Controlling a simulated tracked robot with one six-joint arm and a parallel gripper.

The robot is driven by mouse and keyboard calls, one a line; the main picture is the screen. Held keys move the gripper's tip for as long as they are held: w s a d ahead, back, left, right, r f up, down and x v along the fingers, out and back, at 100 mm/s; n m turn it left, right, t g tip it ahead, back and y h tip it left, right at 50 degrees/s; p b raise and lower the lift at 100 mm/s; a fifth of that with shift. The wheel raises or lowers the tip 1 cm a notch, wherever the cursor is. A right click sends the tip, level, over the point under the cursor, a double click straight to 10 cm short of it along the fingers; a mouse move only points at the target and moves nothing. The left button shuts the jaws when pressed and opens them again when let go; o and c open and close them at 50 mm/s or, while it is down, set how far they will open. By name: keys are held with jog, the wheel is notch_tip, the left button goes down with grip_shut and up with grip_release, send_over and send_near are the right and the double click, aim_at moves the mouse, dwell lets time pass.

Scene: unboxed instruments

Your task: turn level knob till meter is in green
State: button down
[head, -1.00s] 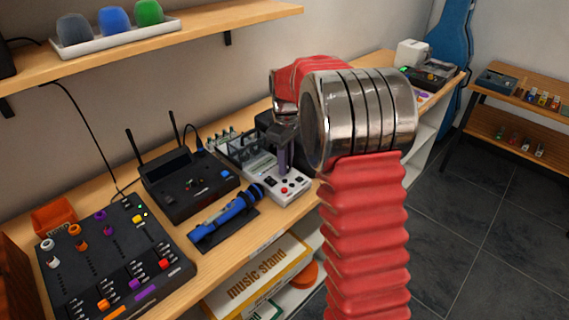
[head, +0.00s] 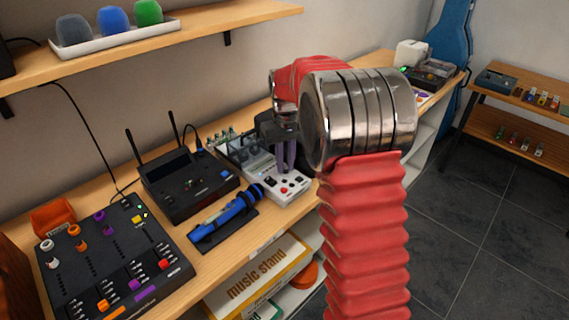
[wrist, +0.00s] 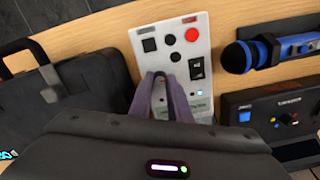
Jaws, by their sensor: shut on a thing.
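A white instrument panel (head: 300,185) with a red button and black buttons stands on the bench in the head view. The panel also shows in the wrist view (wrist: 185,25), with a black rocker switch and a small lit lamp. My gripper (head: 287,166) points down at this panel. In the wrist view its purple-grey fingers (wrist: 159,77) come together at the panel, shut on what appears to be the level knob. The knob itself is hidden by the fingers. The meter's scale and needle cannot be read; the gripper body covers the panel's lower part in the wrist view.
A blue microphone (head: 225,212) lies on a dark pad beside the panel. A black receiver with antennas (head: 185,190) and a black mixer (head: 120,265) stand further left. A black case (wrist: 75,85) is close on the panel's other side. A shelf (head: 200,30) hangs above.

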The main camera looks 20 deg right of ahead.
aim_at(286, 167)
jog(key=shift+s+f+m, duration=0.1)
jog(key=shift+s+m, duration=0.1)
jog(key=shift+m, duration=0.3)
jog(key=c, duration=1.7)
grip_release()
jog(key=shift+o, duration=0.2)
jog(key=shift+w, duration=0.1)
jog(key=shift+w+r, duration=0.1)
jog(key=shift+r, duration=0.45)
notch_tip(286, 167, up, 13)
jog(key=shift+f, duration=0.1)
